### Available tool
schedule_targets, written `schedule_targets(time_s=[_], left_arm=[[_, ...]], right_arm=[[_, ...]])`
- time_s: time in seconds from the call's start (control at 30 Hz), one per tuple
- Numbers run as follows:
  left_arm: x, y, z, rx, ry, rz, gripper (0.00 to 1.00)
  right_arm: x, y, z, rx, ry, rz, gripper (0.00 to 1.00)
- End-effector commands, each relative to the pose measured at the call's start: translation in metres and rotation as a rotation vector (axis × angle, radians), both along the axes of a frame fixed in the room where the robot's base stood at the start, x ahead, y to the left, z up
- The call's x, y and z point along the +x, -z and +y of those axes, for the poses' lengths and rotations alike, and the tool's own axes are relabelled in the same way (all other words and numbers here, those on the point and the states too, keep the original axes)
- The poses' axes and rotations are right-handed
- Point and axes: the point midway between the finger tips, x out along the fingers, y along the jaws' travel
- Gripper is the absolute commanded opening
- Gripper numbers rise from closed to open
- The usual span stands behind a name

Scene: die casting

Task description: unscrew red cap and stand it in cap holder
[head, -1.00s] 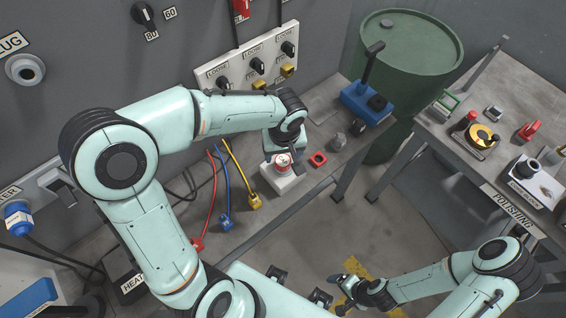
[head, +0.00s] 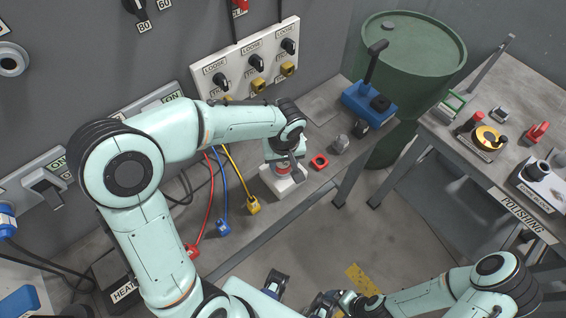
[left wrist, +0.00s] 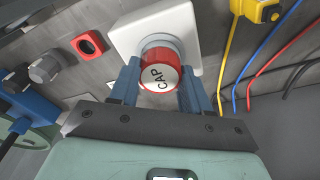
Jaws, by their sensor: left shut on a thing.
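The red cap (left wrist: 158,73), with a white top marked CAP, sits at a white block (left wrist: 137,20) on the narrow bench. My left gripper (left wrist: 158,92) is shut on the cap, one blue finger on each side of it. In the head view my left gripper (head: 285,163) comes down over the white block (head: 281,187) and hides part of the cap. A red square ring (head: 319,162), which looks like the cap holder, lies on the bench to the right of the block. It also shows in the left wrist view (left wrist: 89,44). My right gripper (head: 340,299) is low in the head view, away from the bench.
Red, blue and yellow cables (head: 223,195) hang left of the block. A grey knob-like piece (head: 340,145) and a blue tool (head: 369,104) stand further right on the bench. A green drum (head: 412,60) and a second table (head: 480,170) are beyond.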

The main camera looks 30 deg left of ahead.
Motion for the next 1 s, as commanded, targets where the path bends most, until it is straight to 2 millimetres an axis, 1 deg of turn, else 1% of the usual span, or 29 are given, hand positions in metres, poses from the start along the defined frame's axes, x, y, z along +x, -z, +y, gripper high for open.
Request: schedule_targets(time_s=[0.47, 1.0], left_arm=[[0.000, 0.001, -0.001, -0.001, -0.141, 0.000, 0.08], [0.000, 0.001, -0.001, 0.000, -0.381, 0.001, 0.08]], right_arm=[[-0.005, 0.013, 0.000, 0.000, 0.000, 0.007, 0.89], [-0.011, 0.029, 0.000, 0.000, 0.000, 0.012, 0.89]])
